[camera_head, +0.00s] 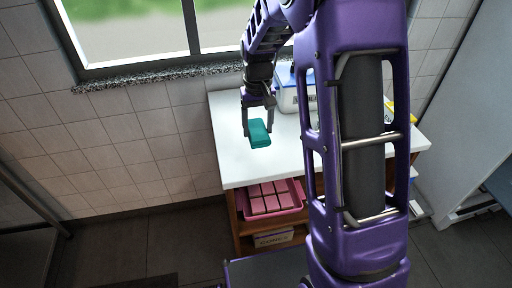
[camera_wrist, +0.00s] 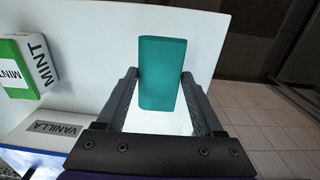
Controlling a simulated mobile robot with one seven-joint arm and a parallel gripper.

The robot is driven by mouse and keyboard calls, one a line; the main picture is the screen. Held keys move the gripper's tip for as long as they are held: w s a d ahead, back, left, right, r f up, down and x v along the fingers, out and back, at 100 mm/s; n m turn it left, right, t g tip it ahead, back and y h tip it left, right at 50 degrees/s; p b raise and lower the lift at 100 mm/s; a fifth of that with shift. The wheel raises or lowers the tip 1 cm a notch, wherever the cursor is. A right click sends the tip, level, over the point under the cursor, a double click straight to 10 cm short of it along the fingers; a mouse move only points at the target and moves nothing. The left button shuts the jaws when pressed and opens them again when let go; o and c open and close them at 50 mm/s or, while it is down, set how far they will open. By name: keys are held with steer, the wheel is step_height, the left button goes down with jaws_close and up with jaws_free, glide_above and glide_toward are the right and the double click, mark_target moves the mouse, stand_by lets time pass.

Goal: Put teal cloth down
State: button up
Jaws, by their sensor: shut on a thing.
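The teal cloth (camera_head: 259,134) is a small folded block in the head view, over the left part of the white countertop (camera_head: 236,165). It also shows in the wrist view (camera_wrist: 162,72), upright between the two fingers. My gripper (camera_head: 258,122) points down and is shut on the teal cloth, one finger at each side; in the wrist view the fingertips (camera_wrist: 160,78) press its edges. I cannot tell whether the cloth touches the countertop or is just above it.
A white and blue box (camera_head: 290,96) stands behind and right of the cloth. In the wrist view, a green and white MINT box (camera_wrist: 30,66) and a VANILLA-labelled container (camera_wrist: 58,130) are at left. A pink tray (camera_head: 301,206) sits on the shelf below. The countertop's left front is clear.

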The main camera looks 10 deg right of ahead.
mark_target(258, 130)
step_height(258, 130, down, 8)
steer(key=shift+s+f, duration=0.1)
stand_by(0.4)
steer(key=shift+f+b, duration=0.1)
steer(key=shift+b, duration=0.2)
steer(key=o, duration=1.3)
step_height(258, 130, up, 12)
steer(key=shift+r+p, duration=0.15)
steer(key=shift+p, duration=0.4)
